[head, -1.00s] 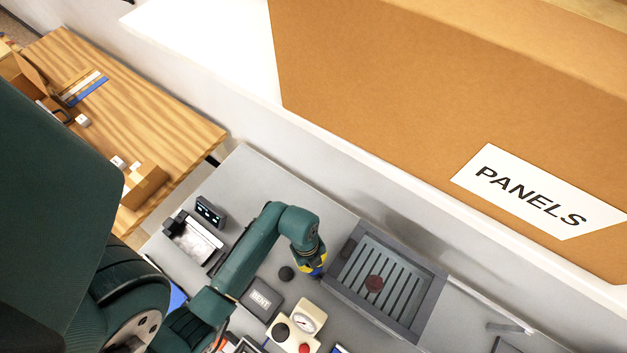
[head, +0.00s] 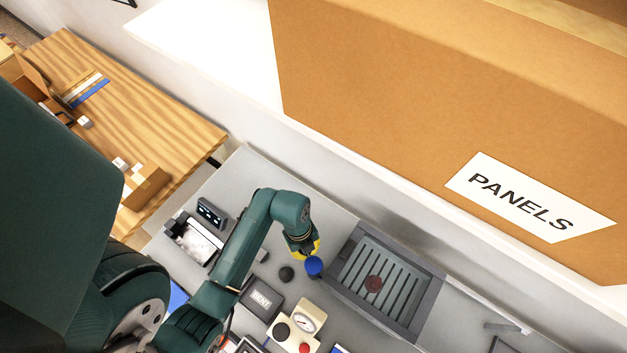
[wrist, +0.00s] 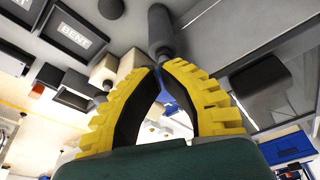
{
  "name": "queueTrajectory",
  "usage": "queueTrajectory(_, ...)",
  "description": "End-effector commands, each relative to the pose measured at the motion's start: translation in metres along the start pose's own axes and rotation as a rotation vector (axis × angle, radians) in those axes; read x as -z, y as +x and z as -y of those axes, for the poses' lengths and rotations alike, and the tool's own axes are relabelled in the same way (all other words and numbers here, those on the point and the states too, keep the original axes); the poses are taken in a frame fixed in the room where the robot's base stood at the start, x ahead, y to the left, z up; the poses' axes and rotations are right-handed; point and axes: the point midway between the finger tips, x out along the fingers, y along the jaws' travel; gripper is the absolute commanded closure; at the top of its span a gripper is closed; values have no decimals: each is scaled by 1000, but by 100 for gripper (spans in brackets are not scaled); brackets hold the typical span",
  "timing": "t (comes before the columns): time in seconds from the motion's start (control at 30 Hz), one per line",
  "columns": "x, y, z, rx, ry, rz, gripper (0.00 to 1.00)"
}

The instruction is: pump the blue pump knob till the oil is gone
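The blue pump knob (head: 313,267) stands on the grey bench in the head view, beside the slotted tray. My gripper (head: 306,249) with yellow fingers is just behind and above the knob in that picture; whether they touch I cannot tell. In the wrist view my gripper's fingertips (wrist: 163,65) come almost together, with a dark grey cylinder beyond them. A small strip of blue shows between the fingers, but I cannot tell what it is. No oil can be made out for certain.
Close by are a dark round knob (head: 286,273), a BENT box (head: 262,299) and a cream gauge unit (head: 280,345). A large PANELS carton (head: 400,100) stands on a white shelf behind.

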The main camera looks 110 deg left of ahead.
Motion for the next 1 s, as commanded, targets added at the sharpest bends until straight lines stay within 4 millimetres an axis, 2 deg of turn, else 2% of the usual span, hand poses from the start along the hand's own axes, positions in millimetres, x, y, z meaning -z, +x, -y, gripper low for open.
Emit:
queueTrajectory(0.2,-1,-55,1,6,-2,4,100)
queueTrajectory(0.4,-1,-86,1,3,-2,2,100)
queueTrajectory(0.57,-1,-94,0,2,-1,1,100)
queueTrajectory(1.0,0,-93,0,2,-1,1,100)
